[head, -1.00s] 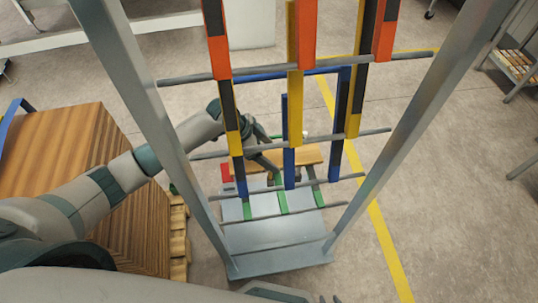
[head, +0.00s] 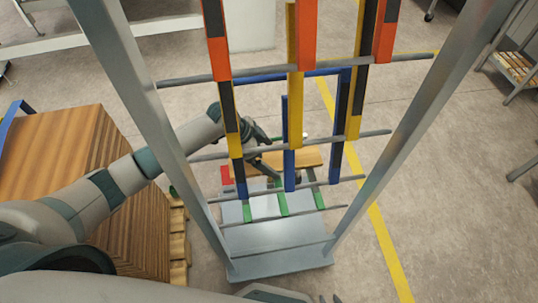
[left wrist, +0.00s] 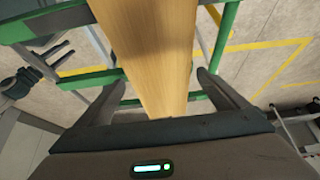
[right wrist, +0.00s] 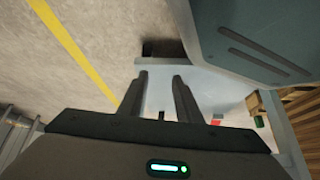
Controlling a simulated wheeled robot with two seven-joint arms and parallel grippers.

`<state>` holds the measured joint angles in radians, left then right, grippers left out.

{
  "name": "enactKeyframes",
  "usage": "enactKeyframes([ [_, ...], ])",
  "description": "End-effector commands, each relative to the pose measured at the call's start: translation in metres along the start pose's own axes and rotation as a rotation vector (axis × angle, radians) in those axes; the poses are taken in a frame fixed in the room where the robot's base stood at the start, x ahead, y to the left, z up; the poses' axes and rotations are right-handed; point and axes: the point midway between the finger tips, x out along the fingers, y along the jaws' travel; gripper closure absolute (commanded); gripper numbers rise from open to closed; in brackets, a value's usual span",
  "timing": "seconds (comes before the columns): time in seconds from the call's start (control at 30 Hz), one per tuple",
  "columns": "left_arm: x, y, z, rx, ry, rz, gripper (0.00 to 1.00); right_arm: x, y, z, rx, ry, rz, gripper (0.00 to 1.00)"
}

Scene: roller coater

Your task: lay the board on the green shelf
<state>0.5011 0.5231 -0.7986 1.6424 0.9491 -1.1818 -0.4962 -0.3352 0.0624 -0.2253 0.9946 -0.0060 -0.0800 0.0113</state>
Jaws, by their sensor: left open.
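The board (head: 300,161) is a light wooden plank low in the rack in the head view, seen past the bars. In the left wrist view the board (left wrist: 155,60) lies lengthwise across green bars of the green shelf (left wrist: 92,79). The shelf's green bars (head: 281,203) also show in the head view. My left gripper (head: 272,170) is at the board. In the left wrist view its fingers (left wrist: 155,88) are open, one on each side of the board, with gaps visible. My right gripper (right wrist: 160,80) is open and empty, pointing at the floor and the rack's base.
A grey frame (head: 140,90) with crossbars and blue, yellow, red and black uprights (head: 297,80) stands between my head and the board. A striped wooden block (head: 60,150) on a pallet stands at left. Open floor with a yellow line (head: 385,235) lies at right.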

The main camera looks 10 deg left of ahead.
Motion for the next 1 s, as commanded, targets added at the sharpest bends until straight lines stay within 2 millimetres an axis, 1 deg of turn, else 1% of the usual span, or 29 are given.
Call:
enactKeyframes([
  [0.17,-0.010,-0.001,0.000,0.001,0.000,-0.002,0.07,0.000,0.000,0.004,0.000,-0.007,0.000,0.69],
  [0.3,-0.027,-0.002,-0.001,0.002,0.001,-0.003,0.07,0.002,0.000,0.003,0.000,-0.003,0.000,0.69],
  [0.57,-0.072,-0.001,0.000,0.002,0.001,-0.003,0.07,0.004,-0.001,-0.012,-0.001,0.032,-0.002,0.69],
  [0.7,-0.095,-0.001,0.000,0.002,0.000,-0.003,0.07,0.005,-0.003,-0.023,-0.001,0.057,-0.005,0.69],
  [0.83,-0.111,-0.001,0.000,0.001,0.000,-0.002,0.07,0.006,-0.005,-0.028,-0.001,0.071,-0.007,0.69],
  [1.0,-0.120,0.000,-0.001,0.000,0.001,0.000,0.07,0.005,-0.007,-0.035,0.001,0.086,-0.009,0.69],
])
